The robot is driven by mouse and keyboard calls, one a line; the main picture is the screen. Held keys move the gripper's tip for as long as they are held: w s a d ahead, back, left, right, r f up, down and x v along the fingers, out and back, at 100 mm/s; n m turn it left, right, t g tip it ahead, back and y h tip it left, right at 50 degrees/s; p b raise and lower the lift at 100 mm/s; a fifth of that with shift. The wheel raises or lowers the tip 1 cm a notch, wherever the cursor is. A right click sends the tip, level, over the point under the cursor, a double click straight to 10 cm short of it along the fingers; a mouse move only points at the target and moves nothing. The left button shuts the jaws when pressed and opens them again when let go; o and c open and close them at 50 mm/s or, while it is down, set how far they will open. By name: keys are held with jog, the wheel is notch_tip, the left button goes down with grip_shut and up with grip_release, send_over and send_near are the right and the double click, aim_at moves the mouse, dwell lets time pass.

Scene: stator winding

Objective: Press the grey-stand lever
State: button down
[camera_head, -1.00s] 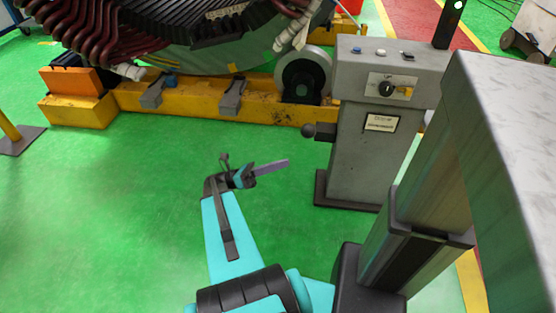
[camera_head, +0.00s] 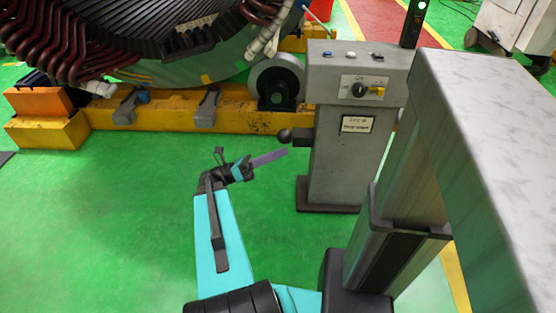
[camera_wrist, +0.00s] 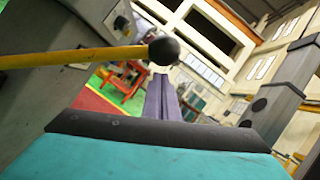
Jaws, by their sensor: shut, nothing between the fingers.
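The grey stand (camera_head: 352,150) is upright, right of centre in the head view. Its lever ends in a black ball knob (camera_head: 285,136) on the stand's left side. In the wrist view the lever shows as a yellow rod (camera_wrist: 75,57) coming from the left, with the black ball (camera_wrist: 163,50) at its end. My gripper (camera_head: 284,153) is shut and empty, its tip just below the knob in the head view. In the wrist view the closed fingers (camera_wrist: 162,92) point at the ball, and their tips appear just below it. I cannot tell whether they touch.
The stand's top has buttons, and its front has a rotary switch (camera_head: 360,91) and a label (camera_head: 356,124). Behind is a yellow base frame (camera_head: 170,113) with a roller (camera_head: 276,82) under the large stator (camera_head: 190,50). Green floor (camera_head: 110,220) is clear at left.

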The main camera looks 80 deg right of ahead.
jog(key=shift+w+d+r, duration=0.1)
jog(key=shift+d+r, duration=0.05)
jog(key=shift+r, duration=0.15)
dwell(0.4)
jog(key=shift+r, duration=0.15)
